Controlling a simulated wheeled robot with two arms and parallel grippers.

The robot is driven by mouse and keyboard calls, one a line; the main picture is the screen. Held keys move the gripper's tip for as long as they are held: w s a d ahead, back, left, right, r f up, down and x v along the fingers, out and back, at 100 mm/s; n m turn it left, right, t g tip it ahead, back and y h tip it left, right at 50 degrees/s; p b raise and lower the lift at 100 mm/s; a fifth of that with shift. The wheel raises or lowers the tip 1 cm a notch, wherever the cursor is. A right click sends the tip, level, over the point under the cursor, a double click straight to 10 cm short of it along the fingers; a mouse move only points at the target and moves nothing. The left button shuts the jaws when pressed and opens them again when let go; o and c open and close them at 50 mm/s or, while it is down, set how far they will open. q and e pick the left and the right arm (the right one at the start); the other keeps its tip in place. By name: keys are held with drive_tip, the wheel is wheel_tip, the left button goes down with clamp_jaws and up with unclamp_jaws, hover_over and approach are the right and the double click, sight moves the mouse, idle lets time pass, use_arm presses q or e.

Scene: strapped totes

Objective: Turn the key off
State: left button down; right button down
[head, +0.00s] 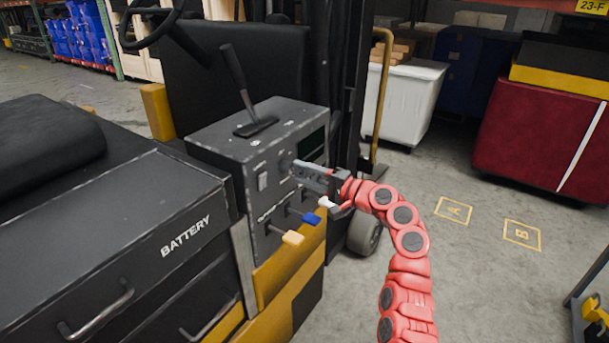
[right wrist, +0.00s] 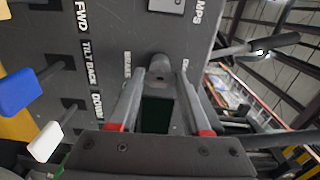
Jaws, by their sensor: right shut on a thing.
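The key switch is on the side panel of the dark grey forklift console (head: 213,150). In the right wrist view a rounded grey key piece (right wrist: 160,67) sticks out of the panel between my fingertips. My right gripper (head: 300,168) reaches the panel from the right, and its jaws are shut on this key. In the right wrist view the gripper (right wrist: 161,82) has one finger on each side of it. In the head view the fingers mostly hide the key, and I cannot tell its on or off position. My left gripper is not in view.
Levers with a blue knob (head: 311,218) and a yellow knob (head: 292,238) stick out just below my gripper. A white knob (right wrist: 46,142) shows in the wrist view. A tall black lever (head: 236,80) stands on the console. The battery box (head: 180,195) is at left. Open floor lies right.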

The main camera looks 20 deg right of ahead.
drive_tip(key=shift+c, duration=1.8)
unclamp_jaws()
drive_tip(key=b+v, duration=0.2)
drive_tip(key=v, duration=1.5)
drive_tip(key=shift+s, duration=0.2)
drive_tip(key=shift+d+f, duration=0.1)
drive_tip(key=shift+d, duration=0.05)
